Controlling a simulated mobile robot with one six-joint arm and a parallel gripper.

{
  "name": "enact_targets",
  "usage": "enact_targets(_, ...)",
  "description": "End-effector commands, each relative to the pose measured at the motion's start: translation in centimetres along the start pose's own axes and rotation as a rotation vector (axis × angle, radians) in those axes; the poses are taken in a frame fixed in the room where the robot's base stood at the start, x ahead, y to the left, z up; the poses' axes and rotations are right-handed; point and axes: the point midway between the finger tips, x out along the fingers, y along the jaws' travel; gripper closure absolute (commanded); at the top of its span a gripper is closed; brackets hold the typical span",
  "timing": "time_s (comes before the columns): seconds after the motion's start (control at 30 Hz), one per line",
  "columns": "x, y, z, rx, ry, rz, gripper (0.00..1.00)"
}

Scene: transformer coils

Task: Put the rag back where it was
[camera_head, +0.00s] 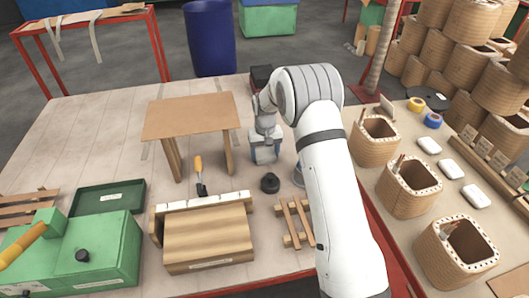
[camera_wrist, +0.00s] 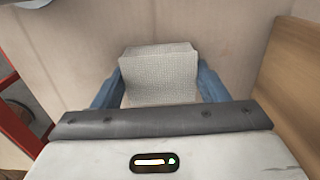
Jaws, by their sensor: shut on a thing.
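The rag (camera_wrist: 160,72) is a pale grey, woven-looking folded block. In the wrist view it sits between the two blue fingers of my gripper (camera_wrist: 158,88), which is shut on it. In the head view my gripper (camera_head: 265,154) points down at the right part of the work table (camera_head: 100,130), just right of a small wooden stand (camera_head: 190,118). The rag is mostly hidden by the fingers there. I cannot tell whether it touches the table top.
A black knob (camera_head: 270,183) stands just in front of my gripper. An orange-handled tool (camera_head: 199,172), a wooden box (camera_head: 208,240), slatted wood (camera_head: 296,222) and a green box (camera_head: 100,250) lie nearer. Coils (camera_head: 411,187) stand at right. The table's back left is clear.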

Motion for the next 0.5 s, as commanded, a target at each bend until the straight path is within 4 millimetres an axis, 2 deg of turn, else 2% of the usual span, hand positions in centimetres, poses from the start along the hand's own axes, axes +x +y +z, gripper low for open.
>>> enact_targets(0.2, 0.44, -0.04, 0.00, -0.001, 0.000, 0.000, 0.62)
enact_targets(0.23, 0.28, -0.04, -0.01, -0.001, 0.000, 0.000, 0.31)
enact_targets(0.5, 0.25, -0.08, 0.00, -0.001, 0.000, 0.000, 0.11)
